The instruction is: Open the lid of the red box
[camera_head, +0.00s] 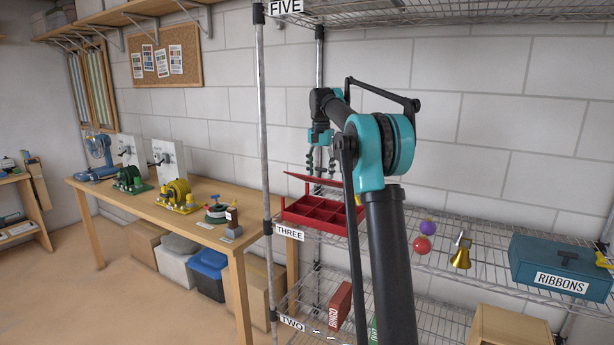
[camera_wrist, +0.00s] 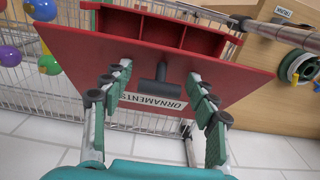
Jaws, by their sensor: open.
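The red box (camera_head: 300,211) stands on the wire shelf labelled THREE, its divided compartments showing. Its red lid (camera_head: 315,181) is raised above the box, tilted, and seen almost edge-on. In the wrist view the lid (camera_wrist: 215,75) fills the middle, with a dark T-shaped handle (camera_wrist: 155,94) and an ORNAMENTS label. The box's compartments (camera_wrist: 170,30) show past its edge. My gripper (camera_head: 321,166) is at the lid, fingers pointing down. In the wrist view my gripper (camera_wrist: 158,76) is open, with one finger on each side of the handle; contact with the lid cannot be told.
On the shelf to the right are purple (camera_head: 428,228) and red (camera_head: 422,245) balls, a gold bell (camera_head: 461,256) and a blue RIBBONS box (camera_head: 560,264). A metal post (camera_head: 264,150) stands left of the red box. A wire shelf (camera_head: 430,12) is overhead.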

